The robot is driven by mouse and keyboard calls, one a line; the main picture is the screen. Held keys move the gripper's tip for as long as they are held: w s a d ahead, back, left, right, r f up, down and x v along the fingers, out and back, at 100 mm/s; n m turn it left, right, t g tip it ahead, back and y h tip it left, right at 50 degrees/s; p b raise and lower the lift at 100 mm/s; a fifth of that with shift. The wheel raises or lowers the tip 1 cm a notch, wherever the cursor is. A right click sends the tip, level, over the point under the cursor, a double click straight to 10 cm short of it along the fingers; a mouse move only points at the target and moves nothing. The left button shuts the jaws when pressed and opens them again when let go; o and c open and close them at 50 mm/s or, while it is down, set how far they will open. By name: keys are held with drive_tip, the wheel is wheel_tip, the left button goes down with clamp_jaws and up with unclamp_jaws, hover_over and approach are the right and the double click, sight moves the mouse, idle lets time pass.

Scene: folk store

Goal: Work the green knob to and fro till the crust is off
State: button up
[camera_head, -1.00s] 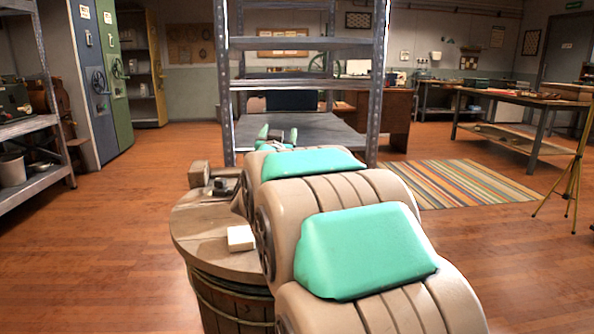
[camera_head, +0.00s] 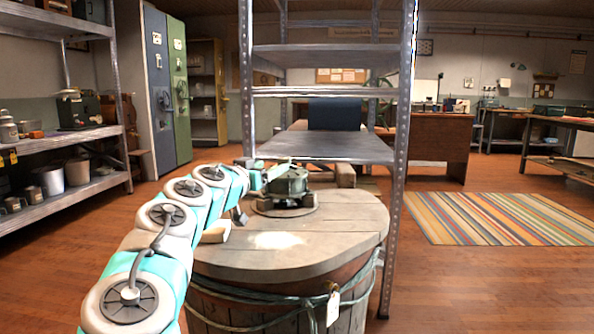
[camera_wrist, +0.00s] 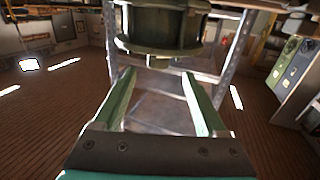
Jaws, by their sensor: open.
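A dark green metal fitting (camera_head: 288,183) with a round body stands on a round base on the wooden barrel top (camera_head: 340,222). It is probably the part with the green knob, but I cannot pick out a separate knob or any crust. My gripper (camera_head: 270,172) reaches in from the left beside the fitting; its pale green fingers partly overlap it in the head view. In the wrist view my gripper (camera_wrist: 158,74) is open, with nothing between its fingers. A dark green flanged cylinder (camera_wrist: 160,28) fills the top of that view, beyond the fingertips; contact cannot be told.
A cream block (camera_head: 217,231) lies on the barrel beside my arm. A wooden block (camera_head: 345,175) is at the barrel's far edge. A metal shelf rack (camera_head: 398,150) stands right behind the barrel. A rope and white tag (camera_head: 333,308) hang on its side.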

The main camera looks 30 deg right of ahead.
sight(282, 163)
drive_tip(key=x, duration=0.6)
drive_tip(key=shift+w+d+f, duration=0.1)
drive_tip(key=shift+d+f, duration=0.1)
drive_tip(key=shift+d, duration=0.2)
drive_tip(key=shift+w+d+r, duration=0.1)
drive_tip(key=shift+w+d, duration=0.3)
clamp_jaws()
